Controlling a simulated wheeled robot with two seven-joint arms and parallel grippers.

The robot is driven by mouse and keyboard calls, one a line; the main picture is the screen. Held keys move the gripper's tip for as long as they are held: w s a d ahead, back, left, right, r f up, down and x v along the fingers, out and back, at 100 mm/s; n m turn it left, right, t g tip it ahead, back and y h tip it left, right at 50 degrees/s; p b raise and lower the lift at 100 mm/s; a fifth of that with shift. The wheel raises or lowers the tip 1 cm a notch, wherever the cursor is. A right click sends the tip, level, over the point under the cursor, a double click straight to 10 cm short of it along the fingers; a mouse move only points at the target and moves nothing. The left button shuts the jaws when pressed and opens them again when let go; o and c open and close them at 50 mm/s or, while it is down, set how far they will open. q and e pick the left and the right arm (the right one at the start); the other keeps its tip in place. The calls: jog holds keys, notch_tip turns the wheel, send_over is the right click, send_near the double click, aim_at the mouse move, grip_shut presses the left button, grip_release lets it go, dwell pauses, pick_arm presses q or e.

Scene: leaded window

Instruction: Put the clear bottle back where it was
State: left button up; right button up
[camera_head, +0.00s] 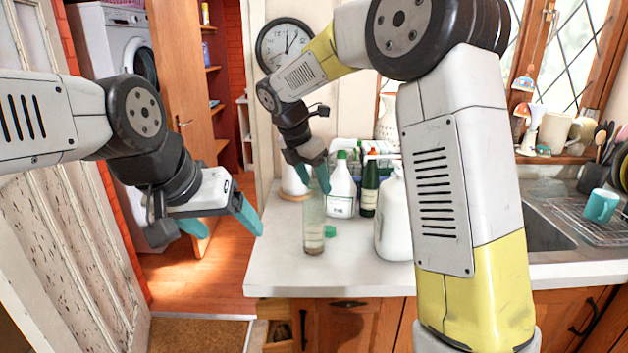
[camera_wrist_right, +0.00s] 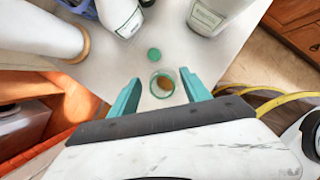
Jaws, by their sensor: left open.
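The clear bottle (camera_head: 314,228) stands upright near the left end of the white counter, with a little brownish stuff at its bottom. Its round open mouth shows in the right wrist view (camera_wrist_right: 162,85), between the fingers. My right gripper (camera_head: 314,178) is open above and around the bottle's top; the wrist view (camera_wrist_right: 160,92) shows gaps between both teal fingers and the bottle. How far down the fingers reach is hard to tell. My left gripper (camera_head: 226,224) is open and empty, left of the counter over the floor.
A green cap (camera_head: 330,231) lies beside the bottle. A white green-capped bottle (camera_head: 341,190), a dark green bottle (camera_head: 369,188) and a large white jug (camera_head: 392,220) stand to the right and behind. The counter front (camera_head: 285,275) is bare. A sink (camera_head: 545,225) is at right.

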jog(key=v, duration=1.1)
jog(key=s+d+r+m+y, duration=0.2)
jog(key=s+d+m, duration=0.3)
jog(key=d+m, duration=0.15)
jog(key=s+d+f+m+t+y, duration=0.1)
jog(key=s+d+f+m, duration=0.2)
jog(key=s+m, duration=0.6)
jog(key=s+d+f+m+t+y, duration=0.2)
jog(key=s+d+f+m, duration=0.2)
jog(key=s+d+m, duration=0.3)
jog(key=s+m, duration=0.2)
jog(key=m, duration=0.2)
jog(key=shift+s+d+f, duration=0.3)
jog(key=shift+d+f, duration=0.05)
